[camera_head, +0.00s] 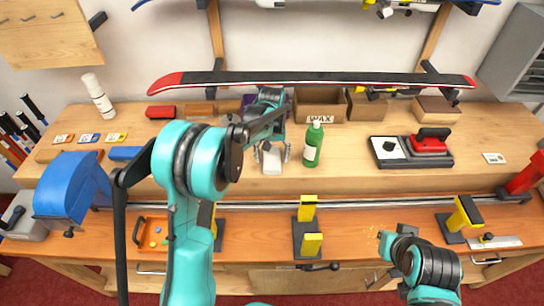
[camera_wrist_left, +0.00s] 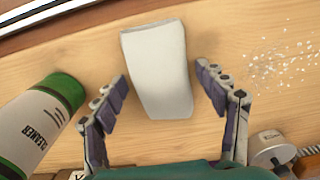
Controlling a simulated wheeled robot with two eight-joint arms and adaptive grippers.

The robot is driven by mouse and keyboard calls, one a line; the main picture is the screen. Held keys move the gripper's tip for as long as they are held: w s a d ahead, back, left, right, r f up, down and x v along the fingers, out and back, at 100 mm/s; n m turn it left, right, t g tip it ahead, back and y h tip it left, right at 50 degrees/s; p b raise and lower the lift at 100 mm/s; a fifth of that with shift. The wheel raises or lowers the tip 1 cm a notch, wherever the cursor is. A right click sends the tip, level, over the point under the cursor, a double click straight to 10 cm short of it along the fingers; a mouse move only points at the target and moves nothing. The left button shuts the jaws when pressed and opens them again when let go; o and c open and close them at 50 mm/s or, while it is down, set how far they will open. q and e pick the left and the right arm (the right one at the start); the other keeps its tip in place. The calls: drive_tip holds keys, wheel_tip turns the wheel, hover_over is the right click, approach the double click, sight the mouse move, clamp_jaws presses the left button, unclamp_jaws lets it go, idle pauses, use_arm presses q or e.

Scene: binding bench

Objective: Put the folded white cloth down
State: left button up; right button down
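The folded white cloth (camera_head: 272,161) lies on the wooden bench top near the middle. In the left wrist view the cloth (camera_wrist_left: 158,65) is a pale, slightly curved block between my left fingers, with a gap on each side. My left gripper (camera_head: 272,151) is open over it; its spread fingers also show in the left wrist view (camera_wrist_left: 162,79). I cannot tell the exact height of the fingertips above the bench. My right gripper (camera_head: 376,281) is low at the right, small and partly hidden by its arm; its opening is unclear.
A green cleaner bottle (camera_head: 313,144) stands just right of the cloth and shows close in the left wrist view (camera_wrist_left: 40,120). A ski (camera_head: 320,78) spans behind, with a wax box (camera_head: 320,115) beneath. A black tray with a red-handled tool (camera_head: 411,152) sits right. Pale crumbs (camera_wrist_left: 285,65) lie nearby.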

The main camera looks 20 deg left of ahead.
sight(272, 158)
use_arm(q)
drive_tip(key=shift+r, duration=0.55)
wheel_tip(272, 158, up, 11)
drive_tip(key=p, duration=0.3)
drive_tip(key=s+r+m+t, duration=0.1)
drive_tip(key=s+r+t, duration=0.35)
drive_tip(key=s, duration=0.75)
drive_tip(key=s+f+m+t, duration=0.2)
drive_tip(key=s, duration=1.1)
drive_tip(key=shift+s+f+t, duration=0.3)
drive_tip(key=shift+s+t, duration=0.05)
drive_tip(key=shift+s, duration=0.05)
drive_tip(key=shift+a, duration=0.1)
